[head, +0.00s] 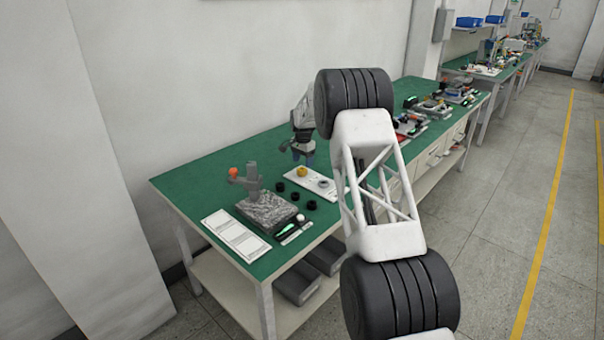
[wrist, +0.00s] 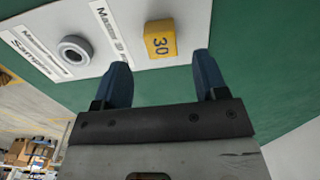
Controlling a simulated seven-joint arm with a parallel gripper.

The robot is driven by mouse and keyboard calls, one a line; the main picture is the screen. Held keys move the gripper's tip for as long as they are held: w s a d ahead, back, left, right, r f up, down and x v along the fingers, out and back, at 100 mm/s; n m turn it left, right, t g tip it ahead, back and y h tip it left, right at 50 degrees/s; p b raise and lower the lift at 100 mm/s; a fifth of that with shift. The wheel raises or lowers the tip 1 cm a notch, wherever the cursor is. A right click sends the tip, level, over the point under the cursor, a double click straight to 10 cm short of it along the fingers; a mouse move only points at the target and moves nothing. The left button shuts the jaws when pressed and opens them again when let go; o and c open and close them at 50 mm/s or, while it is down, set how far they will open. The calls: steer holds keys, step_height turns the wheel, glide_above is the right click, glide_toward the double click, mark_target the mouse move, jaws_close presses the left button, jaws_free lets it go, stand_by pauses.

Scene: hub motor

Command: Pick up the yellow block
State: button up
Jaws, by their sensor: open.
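The yellow block (wrist: 160,39), marked "30", sits on a white labelled board (wrist: 115,35) in the wrist view. In the head view the yellow block (head: 302,171) is small, on the white board (head: 322,187) on the green bench. My gripper (wrist: 160,75) is open and empty, its two blue fingers spread apart. In the wrist view the block appears beyond the fingertips, between their lines, with a gap. In the head view my gripper (head: 299,160) is just above and behind the block; its fingers are too small to tell apart.
A grey ring (wrist: 74,50) sits on the same board beside the block. On the green bench (head: 200,185), several black round parts (head: 297,196) lie near the board.

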mark_target(302, 169)
steer(key=shift+a+f, duration=0.15)
steer(key=shift+f, duration=2.4)
steer(key=c, duration=1.2)
